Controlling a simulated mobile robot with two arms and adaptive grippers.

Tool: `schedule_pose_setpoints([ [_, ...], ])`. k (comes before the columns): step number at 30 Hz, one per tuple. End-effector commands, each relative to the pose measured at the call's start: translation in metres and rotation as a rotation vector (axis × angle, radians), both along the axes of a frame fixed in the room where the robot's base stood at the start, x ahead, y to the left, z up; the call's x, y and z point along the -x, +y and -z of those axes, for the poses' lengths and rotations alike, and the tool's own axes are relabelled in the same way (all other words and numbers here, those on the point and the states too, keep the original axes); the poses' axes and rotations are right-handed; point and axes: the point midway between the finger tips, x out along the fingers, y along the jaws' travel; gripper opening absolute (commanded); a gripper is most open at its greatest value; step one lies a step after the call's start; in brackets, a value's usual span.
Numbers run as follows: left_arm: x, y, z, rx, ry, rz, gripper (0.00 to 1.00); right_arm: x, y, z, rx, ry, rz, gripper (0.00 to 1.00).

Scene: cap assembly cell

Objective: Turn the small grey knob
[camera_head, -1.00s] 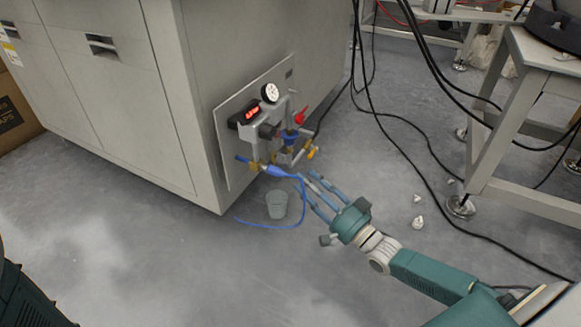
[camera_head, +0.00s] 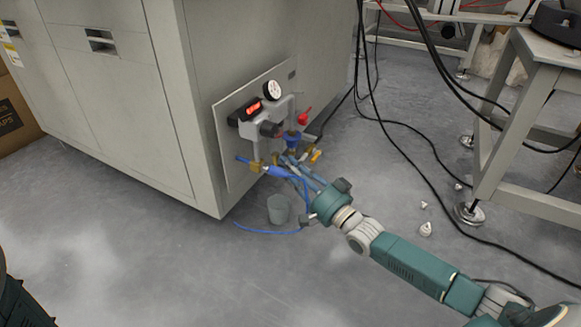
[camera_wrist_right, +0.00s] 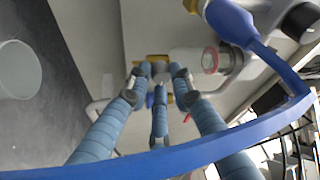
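The valve assembly (camera_head: 268,124) is on a panel on the side of a beige cabinet. I cannot pick out the small grey knob for certain. A small grey part (camera_wrist_right: 158,68) shows between my right fingertips in the right wrist view, in front of a brass-coloured fitting. My right gripper (camera_head: 293,166) reaches the lower part of the assembly, under the blue part (camera_head: 292,139). In the wrist view my right gripper (camera_wrist_right: 159,80) has its three blue fingers apart around that grey part. Contact cannot be told. My left gripper is out of view.
A blue hose (camera_head: 268,232) loops from the assembly and crosses close before the wrist camera (camera_wrist_right: 225,138). A grey bucket (camera_head: 278,209) stands on the floor below. A red handle (camera_head: 304,117) is above my fingers. Black cables and a bench frame (camera_head: 487,160) are at right.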

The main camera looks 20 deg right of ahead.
Motion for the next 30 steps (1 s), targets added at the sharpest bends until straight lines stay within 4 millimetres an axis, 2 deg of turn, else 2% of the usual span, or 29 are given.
schedule_pose_setpoints([
  [14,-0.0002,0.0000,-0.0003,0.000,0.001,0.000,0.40,-0.0010,-0.0022,-0.0024,0.053,-0.048,0.002,0.00],
  [30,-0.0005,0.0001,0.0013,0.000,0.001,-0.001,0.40,-0.0034,-0.0051,-0.0006,0.408,-0.327,0.004,0.00],
])
